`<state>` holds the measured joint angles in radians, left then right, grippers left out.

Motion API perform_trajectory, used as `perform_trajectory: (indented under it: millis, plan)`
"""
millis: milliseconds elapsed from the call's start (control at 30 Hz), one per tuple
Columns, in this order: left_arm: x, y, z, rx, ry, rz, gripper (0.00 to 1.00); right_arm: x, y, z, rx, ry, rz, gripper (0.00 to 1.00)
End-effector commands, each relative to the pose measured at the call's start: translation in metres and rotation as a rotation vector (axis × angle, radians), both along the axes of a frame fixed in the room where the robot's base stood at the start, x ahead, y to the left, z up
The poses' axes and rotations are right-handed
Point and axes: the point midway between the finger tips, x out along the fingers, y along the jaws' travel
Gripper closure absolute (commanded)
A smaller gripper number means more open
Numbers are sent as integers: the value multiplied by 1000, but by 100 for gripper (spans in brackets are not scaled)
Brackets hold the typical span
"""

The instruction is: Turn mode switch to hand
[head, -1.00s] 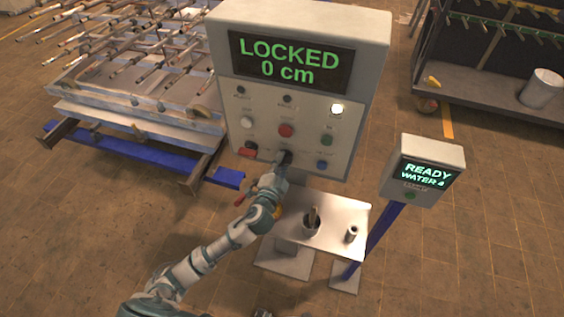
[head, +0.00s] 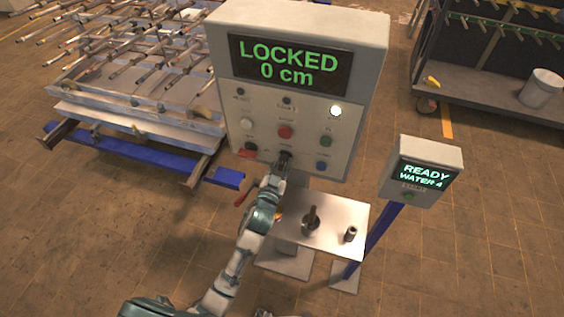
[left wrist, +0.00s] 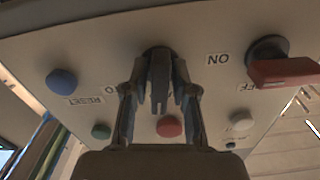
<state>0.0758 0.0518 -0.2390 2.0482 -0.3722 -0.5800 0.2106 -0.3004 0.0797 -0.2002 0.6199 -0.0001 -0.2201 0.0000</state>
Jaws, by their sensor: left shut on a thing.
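The control panel (head: 350,60) stands upright, its display reading LOCKED 0 cm. The mode switch (left wrist: 158,58) is a dark knob low in the middle of the panel. My left gripper (left wrist: 160,95) is shut on it, with a finger on each side. In the head view the gripper (head: 283,161) covers most of the knob, so its pointing direction is hard to tell. The label beside it is partly hidden by a finger in the left wrist view, with only its end readable. My right gripper is not in view.
A red rotary switch (left wrist: 285,70) marked ON and a blue RESET button (left wrist: 62,82) flank the knob. A white lamp (head: 336,111) is lit. Below stands a small metal table (head: 335,215) with tools. A READY WATER 4 box (head: 428,170) stands at right.

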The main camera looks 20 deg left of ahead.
Motion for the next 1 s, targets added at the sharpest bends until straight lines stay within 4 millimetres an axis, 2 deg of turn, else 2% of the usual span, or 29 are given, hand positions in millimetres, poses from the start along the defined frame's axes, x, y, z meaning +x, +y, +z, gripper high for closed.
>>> perform_trajectory:
  millis: [333, 900, 933, 1000]
  plan:
    - [0, 0, 0, -158, 7, 1, 100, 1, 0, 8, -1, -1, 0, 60]
    - [0, 0, 1, -191, 6, -1, 100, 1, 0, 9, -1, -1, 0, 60]
    - [0, 0, 1, -191, 6, -1, 71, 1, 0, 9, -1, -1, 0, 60]
    - [0, 0, 1, -190, 6, 0, 58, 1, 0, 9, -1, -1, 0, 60]
